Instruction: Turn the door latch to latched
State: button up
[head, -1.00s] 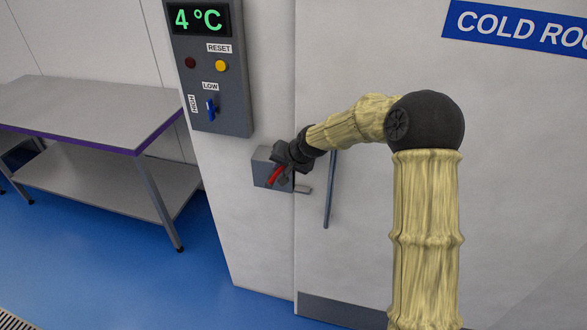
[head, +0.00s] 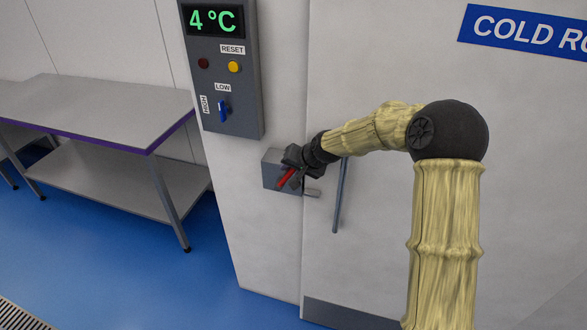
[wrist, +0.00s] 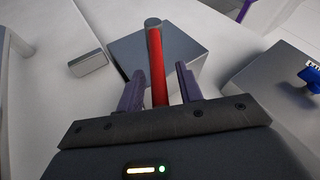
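The door latch is a red handle (head: 287,178) on a grey box (head: 270,183) on the wall beside the cold room door (head: 400,60). In the head view the handle slants down to the left, and my gripper (head: 291,172) partly covers it. In the wrist view the red handle (wrist: 156,65) stands between the two fingers of my gripper (wrist: 158,76). The fingers are apart, with a gap showing on each side of the handle. A small grey keeper block (head: 312,192) sits on the door, to the right of the box; the wrist view shows it too (wrist: 88,63).
A control panel (head: 245,115) with a blue switch (head: 223,112) hangs above the latch box. A vertical door bar (head: 340,195) is just right of my gripper. A steel table (head: 100,110) stands at left. Blue floor (head: 110,255) in front is clear.

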jog(key=b+v, duration=0.3)
jog(key=v, duration=1.4)
jog(key=shift+r, duration=0.2)
jog(key=shift+c, duration=0.3)
jog(key=shift+s, duration=0.1)
jog(key=c, duration=0.3)
jog(key=shift+g+h, duration=0.4)
jog(key=shift+h, duration=0.4)
jog(key=s+f, duration=0.1)
jog(key=s+d+f, duration=0.1)
jog(key=f, duration=0.1)
jog(key=s+f, duration=0.1)
jog(key=shift+s+d+f, duration=0.15)
jog(key=shift+d+f, duration=0.2)
jog(key=shift+f, duration=0.05)
grip_shut()
jog(key=s+d+f+n+g+h, duration=0.1)
jog(key=s+d+f+h, duration=0.1)
jog(key=s+d+f, duration=0.3)
jog(key=s+d+f+g+h, duration=0.1)
jog(key=s+d+f, duration=0.4)
jog(key=s, duration=0.9)
jog(key=shift+d+f+n+g+h, duration=0.25)
jog(key=shift+f+n+g+h, duration=0.15)
jog(key=shift+f, duration=0.2)
jog(key=shift+w, duration=0.1)
